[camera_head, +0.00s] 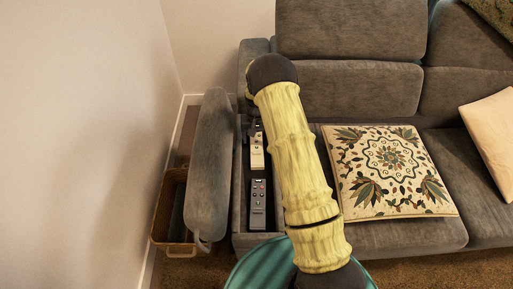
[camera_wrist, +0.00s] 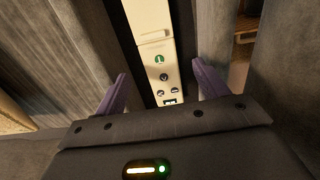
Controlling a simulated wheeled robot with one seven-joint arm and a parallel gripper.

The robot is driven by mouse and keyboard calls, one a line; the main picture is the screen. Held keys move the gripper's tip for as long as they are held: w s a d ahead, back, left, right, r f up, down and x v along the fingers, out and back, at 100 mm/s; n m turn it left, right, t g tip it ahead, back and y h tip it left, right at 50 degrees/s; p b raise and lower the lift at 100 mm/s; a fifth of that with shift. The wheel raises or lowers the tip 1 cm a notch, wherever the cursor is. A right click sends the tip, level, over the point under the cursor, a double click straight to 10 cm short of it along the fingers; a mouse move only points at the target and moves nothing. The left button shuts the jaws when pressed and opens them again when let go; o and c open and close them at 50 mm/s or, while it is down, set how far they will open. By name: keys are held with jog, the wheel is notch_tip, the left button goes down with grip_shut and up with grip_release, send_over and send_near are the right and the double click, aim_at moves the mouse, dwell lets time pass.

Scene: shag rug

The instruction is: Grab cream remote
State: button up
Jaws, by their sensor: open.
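The cream remote (camera_head: 257,152) lies in the narrow slot in the sofa's arm, behind a dark grey remote (camera_head: 258,202). In the wrist view the cream remote (camera_wrist: 155,45) runs down the middle, with a green button and several dark buttons. My gripper (camera_wrist: 158,90) is open, with one purple finger on each side of the cream remote's near end. The fingers do not press on it. In the head view my gripper is mostly hidden behind my yellow arm, near the slot's far end.
The grey sofa (camera_head: 348,90) has a padded armrest (camera_head: 209,165) left of the slot. A patterned cushion (camera_head: 385,170) and a pale cushion (camera_head: 492,135) lie on the seats. A brown basket (camera_head: 172,205) stands on the floor by the wall (camera_head: 80,140).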

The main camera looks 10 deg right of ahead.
aim_at(257, 146)
notch_tip(257, 146, down, 5)
jog(key=shift+f+b, duration=0.1)
jog(key=shift+b, duration=1)
jog(key=c, duration=1.1)
jog(key=shift+r, duration=0.2)
notch_tip(257, 146, up, 10)
jog(key=p, duration=0.3)
jog(key=shift+f, duration=0.1)
